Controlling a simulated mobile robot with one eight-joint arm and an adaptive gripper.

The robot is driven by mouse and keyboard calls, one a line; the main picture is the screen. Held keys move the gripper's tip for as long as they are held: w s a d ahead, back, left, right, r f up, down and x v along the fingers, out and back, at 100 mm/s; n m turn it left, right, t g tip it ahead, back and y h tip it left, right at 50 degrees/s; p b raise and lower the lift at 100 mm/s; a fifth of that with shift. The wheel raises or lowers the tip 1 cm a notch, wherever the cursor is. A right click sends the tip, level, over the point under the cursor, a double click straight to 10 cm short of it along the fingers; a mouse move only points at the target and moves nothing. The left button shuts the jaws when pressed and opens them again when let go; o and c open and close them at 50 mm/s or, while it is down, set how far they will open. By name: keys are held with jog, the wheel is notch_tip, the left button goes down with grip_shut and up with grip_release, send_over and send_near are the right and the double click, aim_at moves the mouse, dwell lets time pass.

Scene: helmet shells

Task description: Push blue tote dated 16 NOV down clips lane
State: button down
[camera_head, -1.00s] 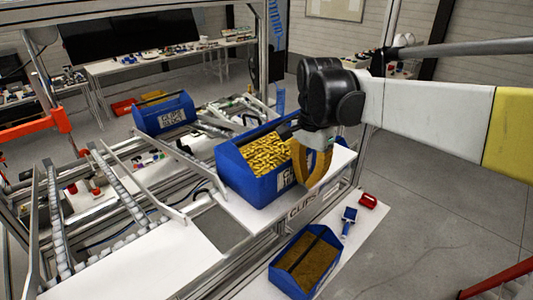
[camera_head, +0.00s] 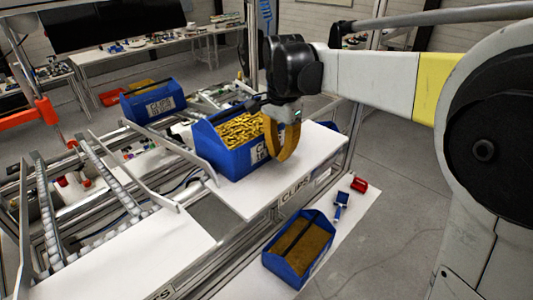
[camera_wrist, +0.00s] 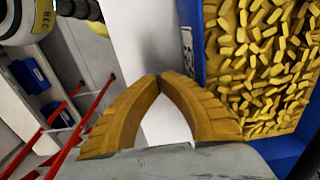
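A blue tote (camera_head: 232,165) heaped with yellow clips (camera_head: 240,130) sits on a white shelf (camera_head: 262,200) marked CLIPS, at the mouth of a railed lane. Its white label is partly covered by my gripper; I cannot read the date. My gripper (camera_head: 276,157) is at the tote's near right end, low beside its wall, touching or almost touching. In the wrist view its two tan fingers (camera_wrist: 160,80) meet at the tips with nothing between them. The tote (camera_wrist: 290,148) fills the right side there. Another blue tote (camera_head: 140,109) with a CLIPS label stands farther back at left.
Angled metal guide rails (camera_head: 165,148) flank the lane. A roller lane (camera_head: 110,180) runs at left. On a lower shelf are a blue tote with brown contents (camera_head: 268,262), a blue hand tool (camera_head: 341,203) and a red item (camera_head: 359,185).

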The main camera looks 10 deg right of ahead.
jog(key=shift+w+a, duration=0.7)
jog(key=shift+w, duration=0.3)
notch_tip(320, 180, up, 8)
jog(key=s+d+p, duration=0.1)
jog(key=s+p, duration=0.1)
jog(key=p, duration=0.3)
jog(key=shift+s+d, duration=0.25)
jog(key=shift+d, duration=0.15)
jog(key=s+d+f+n+t, duration=0.25)
jog(key=s+n, duration=0.25)
jog(key=s, duration=0.5)
jog(key=s+d+f+n+t, duration=0.2)
jog(key=s+f+n+t, duration=0.25)
jog(key=s, duration=0.45)
notch_tip(320, 180, down, 38)
jog(key=n+b, duration=0.1)
jog(key=b, duration=3.7)
jog(key=shift+s+d, duration=0.2)
jog(key=shift+s, duration=0.05)
